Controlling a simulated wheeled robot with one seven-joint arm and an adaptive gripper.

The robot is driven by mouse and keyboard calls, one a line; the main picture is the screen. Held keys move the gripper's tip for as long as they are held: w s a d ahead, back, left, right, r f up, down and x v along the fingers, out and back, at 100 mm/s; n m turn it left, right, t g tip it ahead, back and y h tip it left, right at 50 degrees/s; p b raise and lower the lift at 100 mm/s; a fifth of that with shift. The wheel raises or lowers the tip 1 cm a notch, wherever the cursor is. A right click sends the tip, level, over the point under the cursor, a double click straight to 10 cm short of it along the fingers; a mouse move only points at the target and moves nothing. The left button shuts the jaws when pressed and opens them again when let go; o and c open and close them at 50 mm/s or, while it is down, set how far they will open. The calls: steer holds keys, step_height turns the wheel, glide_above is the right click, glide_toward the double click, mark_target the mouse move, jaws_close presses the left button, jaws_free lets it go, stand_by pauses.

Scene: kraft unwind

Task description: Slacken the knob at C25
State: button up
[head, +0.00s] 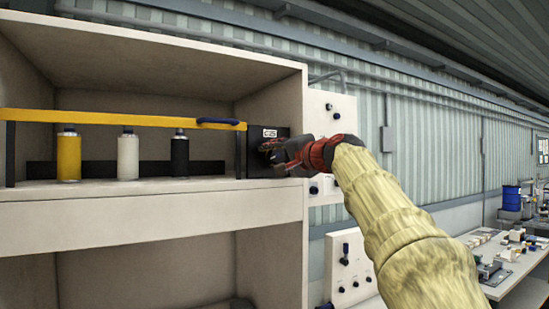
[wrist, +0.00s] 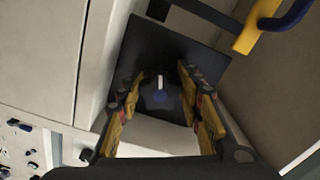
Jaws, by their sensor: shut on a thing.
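A black square plate (head: 253,162) with a white label reading about "C25" (head: 270,133) stands at the right end of the shelf. My gripper (head: 268,150) reaches the plate from the right and covers the knob in the head view. In the wrist view, my gripper (wrist: 160,88) has one finger on each side of the knob and is shut on it. The exact finger contact is dark and hard to see.
A yellow bar (head: 120,118) with a blue handle (head: 220,124) runs across the shelf front. The cabinet's side edge (head: 305,200) is close to my arm. A white control panel (head: 350,265) is lower right.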

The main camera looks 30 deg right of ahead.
steer(key=o, duration=0.7)
steer(key=shift+r, duration=0.2)
steer(key=shift+o, duration=1.3)
steer(key=shift+w+a+f, duration=0.1)
steer(key=shift+w, duration=0.05)
steer(key=shift+o, duration=1.3)
steer(key=shift+f, duration=0.15)
steer(key=s, duration=1.2)
steer(key=shift+d, duration=0.25)
